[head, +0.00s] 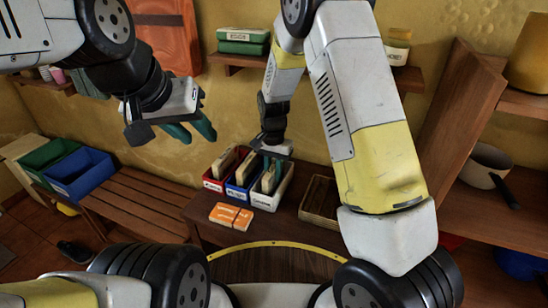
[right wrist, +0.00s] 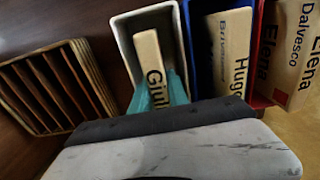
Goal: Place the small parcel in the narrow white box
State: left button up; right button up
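The small parcel (right wrist: 148,55) is a tan carton with a name starting "Giul" on it. It stands on edge inside the narrow white box (head: 284,190), which also shows in the right wrist view (right wrist: 124,50). My right gripper (head: 272,168) reaches down into this box from above. Its teal fingers (right wrist: 161,88) lie on both sides of the parcel and appear shut on it. The parcel's lower part and the box floor are hidden.
A blue box (head: 236,191) and a red box (head: 213,185), each holding a carton, stand left of the white box. Orange packs (head: 231,216) lie in front. A slatted wooden tray (head: 320,204) stands to the right. Green and blue bins (head: 80,172) are at far left.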

jog(key=o, duration=0.3)
jog(key=shift+o, duration=0.2)
jog(key=shift+r, duration=0.1)
notch_tip(320, 180, up, 12)
jog(key=shift+f, duration=0.15)
jog(key=s+d+r+n+t+y, duration=0.35)
jog(key=s+d+r, duration=0.75)
jog(key=s+r, duration=0.4)
jog(key=s+d+r+n+t+h, duration=0.1)
jog(key=s+d+r+t, duration=0.1)
jog(key=s, duration=0.5)
jog(key=shift+d+n+t, duration=0.35)
jog(key=shift+d, duration=0.25)
jog(key=shift+s+r, duration=0.1)
jog(key=shift+r, duration=0.05)
